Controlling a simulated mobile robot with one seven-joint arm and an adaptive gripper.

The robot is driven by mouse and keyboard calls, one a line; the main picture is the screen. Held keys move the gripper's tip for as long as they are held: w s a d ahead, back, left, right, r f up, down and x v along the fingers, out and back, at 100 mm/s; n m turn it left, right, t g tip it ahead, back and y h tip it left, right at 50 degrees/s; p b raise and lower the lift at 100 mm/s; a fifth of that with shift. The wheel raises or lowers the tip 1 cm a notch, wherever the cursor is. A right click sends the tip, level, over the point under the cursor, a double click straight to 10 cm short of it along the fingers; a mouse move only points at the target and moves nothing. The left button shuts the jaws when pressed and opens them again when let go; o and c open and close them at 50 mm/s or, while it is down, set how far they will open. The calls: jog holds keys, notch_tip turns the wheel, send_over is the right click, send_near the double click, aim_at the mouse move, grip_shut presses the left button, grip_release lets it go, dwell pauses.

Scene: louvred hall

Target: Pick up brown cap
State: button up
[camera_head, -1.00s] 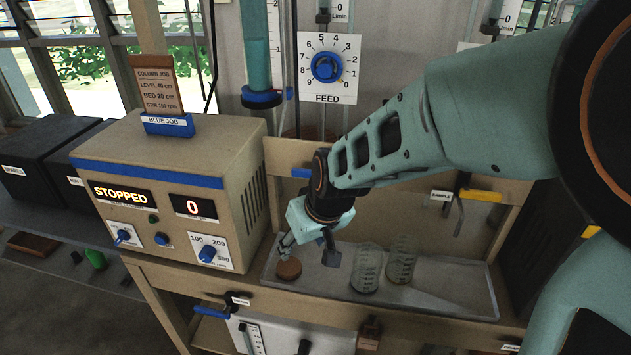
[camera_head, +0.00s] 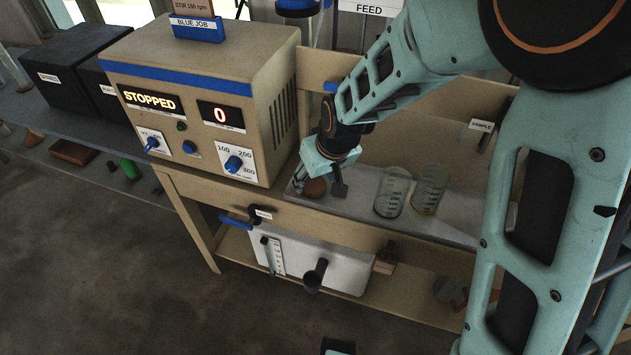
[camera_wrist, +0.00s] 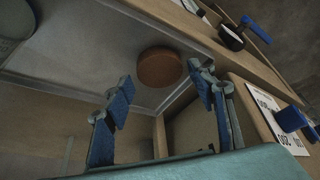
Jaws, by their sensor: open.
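The brown cap (camera_head: 315,187) is a low round disc lying on the metal tray (camera_head: 357,207), near the tray's left end. In the wrist view the brown cap (camera_wrist: 159,68) lies ahead of my gripper, between the lines of its two fingers but beyond their tips. My gripper (camera_head: 320,184) is close above the cap in the head view and partly covers it. In the wrist view my gripper (camera_wrist: 161,80) is open, with blue-padded fingers on either side and nothing between them.
Two clear graduated beakers (camera_head: 392,192) (camera_head: 429,189) stand on the tray to the right of the cap. The beige control box (camera_head: 200,90) reading STOPPED stands close to the left. A blue-handled valve (camera_head: 237,222) is at the bench's front edge.

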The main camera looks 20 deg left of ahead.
jog(key=shift+x, duration=1.05)
jog(key=c, duration=0.6)
